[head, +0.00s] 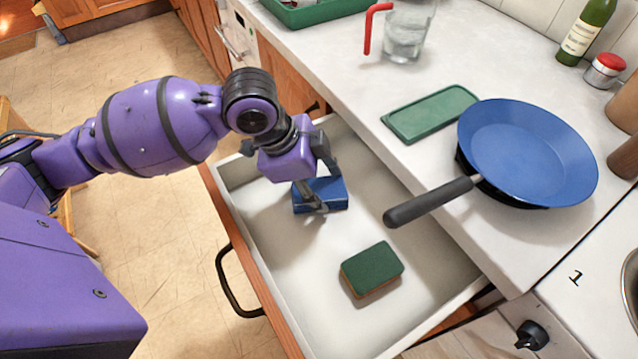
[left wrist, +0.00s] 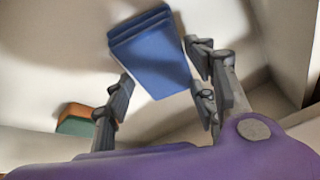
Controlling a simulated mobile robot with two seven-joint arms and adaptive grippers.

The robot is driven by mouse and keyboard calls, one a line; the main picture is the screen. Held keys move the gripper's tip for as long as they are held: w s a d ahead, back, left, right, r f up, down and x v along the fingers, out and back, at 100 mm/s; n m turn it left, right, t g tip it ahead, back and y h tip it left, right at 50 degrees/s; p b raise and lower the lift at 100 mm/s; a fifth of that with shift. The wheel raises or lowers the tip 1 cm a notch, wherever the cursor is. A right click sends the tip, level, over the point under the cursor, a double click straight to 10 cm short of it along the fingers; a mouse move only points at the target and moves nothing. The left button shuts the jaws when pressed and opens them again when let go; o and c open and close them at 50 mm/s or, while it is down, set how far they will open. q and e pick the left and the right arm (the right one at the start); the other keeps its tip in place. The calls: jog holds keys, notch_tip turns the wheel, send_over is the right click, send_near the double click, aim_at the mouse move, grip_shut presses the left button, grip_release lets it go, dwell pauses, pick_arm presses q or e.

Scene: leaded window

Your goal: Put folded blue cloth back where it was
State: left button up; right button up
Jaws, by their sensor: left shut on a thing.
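The folded blue cloth (head: 326,192) is inside the open drawer (head: 290,255), toward its far end. My left gripper (head: 318,186) reaches down into the drawer from above and is shut on the cloth. In the left wrist view the layered blue cloth (left wrist: 152,55) lies between the fingers of my left gripper (left wrist: 160,92). I cannot tell whether the cloth touches the drawer floor. My right gripper is not in view.
A green and brown sponge (head: 372,268) lies in the drawer's near part. On the counter are a blue pan (head: 528,150) with its handle over the drawer, a green lid (head: 430,113), a glass (head: 404,38) and a bottle (head: 586,32). The drawer floor around the sponge is clear.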

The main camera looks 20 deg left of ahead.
pick_arm(q)
jog(key=o, duration=1.6)
jog(key=shift+c, duration=0.2)
jog(key=p+v, duration=0.2)
jog(key=v, duration=1)
